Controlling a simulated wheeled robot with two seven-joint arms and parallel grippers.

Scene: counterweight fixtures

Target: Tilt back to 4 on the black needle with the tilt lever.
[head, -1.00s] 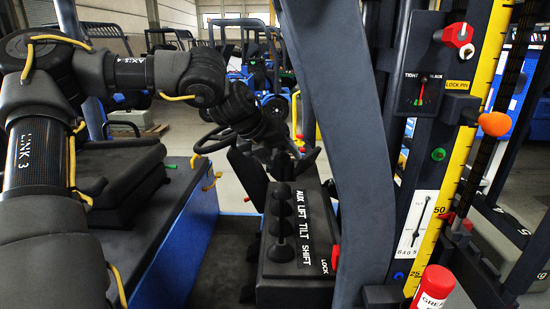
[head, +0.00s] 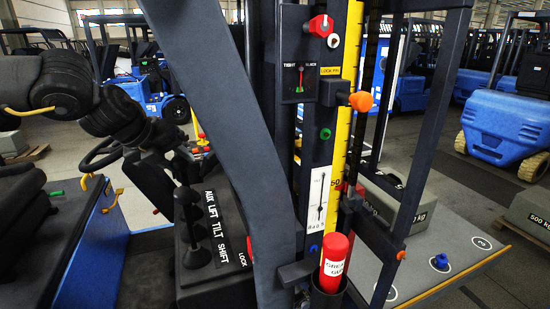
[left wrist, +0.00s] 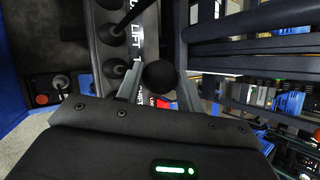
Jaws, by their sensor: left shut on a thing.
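The tilt gauge (head: 318,205) is a white plate on the mast with a thin black needle standing nearly upright. The figures at its foot are too small to read the needle surely. The lever box (head: 215,285) carries a row of black-knobbed levers beside the labels AUX, LIFT, TILT and SHIFT. My left gripper (head: 184,163) is over the row's far end in the head view. I cannot tell which label the held lever belongs to. My right gripper is out of view.
A thick dark post (head: 215,110) rises between the levers and the mast. A red cylinder (head: 336,255) stands in a holder below the gauge. An orange knob (head: 361,101) and a tight/slack dial (head: 299,82) are higher up. A steering wheel (head: 100,152) is behind the levers.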

